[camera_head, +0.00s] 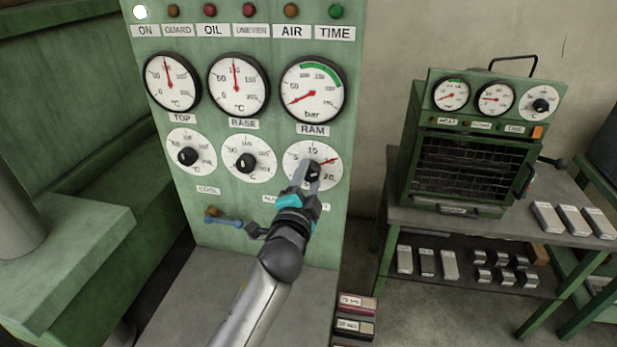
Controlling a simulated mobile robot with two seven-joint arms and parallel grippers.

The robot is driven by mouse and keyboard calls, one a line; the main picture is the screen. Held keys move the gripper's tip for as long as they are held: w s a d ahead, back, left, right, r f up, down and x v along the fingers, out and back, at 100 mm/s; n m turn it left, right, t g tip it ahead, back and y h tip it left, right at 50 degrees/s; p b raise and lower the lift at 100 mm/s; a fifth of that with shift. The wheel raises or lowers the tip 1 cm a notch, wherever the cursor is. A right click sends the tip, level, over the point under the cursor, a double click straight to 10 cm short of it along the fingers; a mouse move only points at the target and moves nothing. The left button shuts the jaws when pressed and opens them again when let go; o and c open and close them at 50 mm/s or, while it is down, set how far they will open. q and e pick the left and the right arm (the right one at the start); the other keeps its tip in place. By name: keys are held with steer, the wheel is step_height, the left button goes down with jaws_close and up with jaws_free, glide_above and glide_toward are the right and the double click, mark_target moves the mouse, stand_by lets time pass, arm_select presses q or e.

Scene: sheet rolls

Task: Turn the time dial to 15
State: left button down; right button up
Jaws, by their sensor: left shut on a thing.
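The time dial (327,153) is the rightmost of three white dials on the green panel, below the RAM gauge. Its face shows 10 near the top and 20 at the lower right. A red pointer on it points to the upper right, between those two numbers; the exact value cannot be read. My left gripper (308,174) is shut on the dial's black knob (314,170) and hides the lower left of the face. The label below the dial is mostly hidden. My right gripper is not in view.
The TOP dial (187,157) and BASE dial (246,162) sit to the left. A blue-handled lever (225,221) is below them, left of my wrist. A green oven (462,165) stands on a table at the right. Metal blocks (573,219) lie beside it.

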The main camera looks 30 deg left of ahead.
arm_select(q)
steer(key=shift+r, duration=0.1)
steer(key=shift+c, duration=1.4)
jaws_free()
steer(key=b+v, duration=0.2)
steer(key=v, duration=1.3)
steer(key=shift+b, duration=0.3)
steer(key=shift+s, duration=0.1)
